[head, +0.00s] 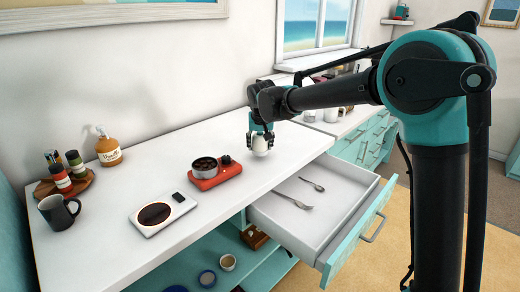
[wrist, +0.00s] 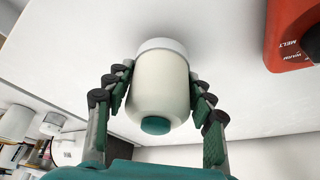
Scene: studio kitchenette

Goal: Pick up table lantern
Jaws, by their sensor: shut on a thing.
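The table lantern (head: 261,147) is a small cream-white rounded body over the white counter, to the right of the red warmer. In the wrist view the lantern (wrist: 160,88) shows a cream cylinder with a white band at its far end and a teal knob at its near end. My gripper (head: 260,137) reaches it from above. In the wrist view its green-padded fingers are shut on the lantern's two sides. I cannot tell whether the lantern's base touches the counter.
The red warmer (head: 214,178) with a dark pot stands close to the left. A white scale (head: 164,214), black mug (head: 58,212), amber bottle (head: 109,150) and spice jars stand farther left. An open drawer (head: 345,198) with a fork and spoon juts out in front.

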